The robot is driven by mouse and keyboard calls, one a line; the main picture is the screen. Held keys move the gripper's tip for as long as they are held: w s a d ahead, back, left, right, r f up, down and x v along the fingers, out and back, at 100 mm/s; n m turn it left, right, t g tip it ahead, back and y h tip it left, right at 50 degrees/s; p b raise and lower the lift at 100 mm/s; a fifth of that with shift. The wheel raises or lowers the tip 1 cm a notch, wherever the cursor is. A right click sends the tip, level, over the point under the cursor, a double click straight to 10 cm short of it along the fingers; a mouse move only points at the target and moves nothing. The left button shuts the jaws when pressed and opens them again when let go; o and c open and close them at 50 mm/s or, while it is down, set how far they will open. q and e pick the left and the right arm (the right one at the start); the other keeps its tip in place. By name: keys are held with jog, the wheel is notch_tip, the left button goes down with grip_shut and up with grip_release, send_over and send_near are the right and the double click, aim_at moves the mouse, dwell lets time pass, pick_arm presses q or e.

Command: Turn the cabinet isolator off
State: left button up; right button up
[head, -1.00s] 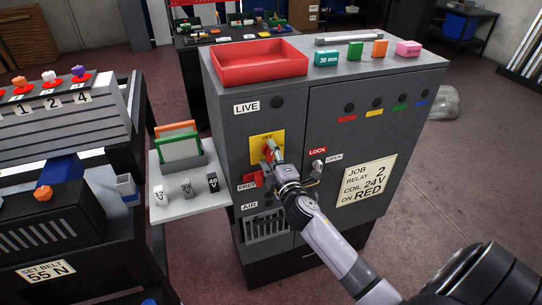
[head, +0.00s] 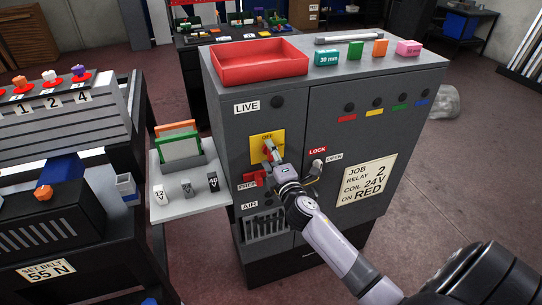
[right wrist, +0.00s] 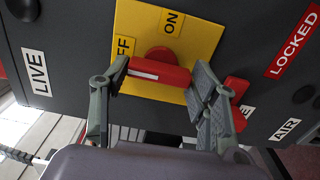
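The cabinet isolator is a yellow plate (head: 280,144) with a red handle (head: 267,151) on the grey cabinet's left door. In the right wrist view the red handle (right wrist: 160,74) lies across the plate, its white mark toward the OFF label (right wrist: 123,50). The ON label (right wrist: 170,22) is on another side of the plate. My right gripper (head: 274,156) is at the handle. In the right wrist view its two fingers (right wrist: 158,78) are at the handle's two ends, with the handle filling the gap. My left gripper is not in view.
A red switch (head: 252,179) sits just below the isolator. A LOCK switch (head: 317,166) is to the right. A red tray (head: 260,75) and several small blocks stand on the cabinet top. A side shelf (head: 190,207) with cards juts out at left.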

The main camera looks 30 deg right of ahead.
jog(key=o, duration=0.3)
jog(key=v, duration=1.2)
jog(key=shift+r, duration=0.1)
dwell(0.3)
jog(key=s+a+f+m+g+y+b, duration=0.1)
jog(key=s+a+f+m+g, duration=0.15)
jog(key=f, duration=1.05)
jog(key=s+a+f+m+g+y+b, duration=0.1)
jog(key=s+f+m+g, duration=0.2)
jog(key=f, duration=0.9)
jog(key=s+a+f+m+g, duration=0.1)
jog(key=s+f+g, duration=0.3)
jog(key=f, duration=0.9)
jog(key=s+a+f+m+g, duration=0.2)
jog(key=s+f, duration=0.5)
jog(key=s, duration=0.3)
jog(key=s+a+f+m+g+y+b, duration=0.1)
jog(key=s+a+f+m+g, duration=0.1)
jog(key=s+f, duration=0.5)
jog(key=s+a+f+m+g+y+b, duration=0.1)
jog(key=s+f, duration=0.6)
jog(key=s, duration=0.7)
jog(key=shift+s+a+m+g, duration=0.2)
jog(key=shift+a+m+g, duration=0.25)
jog(key=shift+g, duration=0.1)
jog(key=shift+s+a+m+g, duration=0.2)
jog(key=shift+a+m+g, duration=0.2)
jog(key=shift+g, duration=0.1)
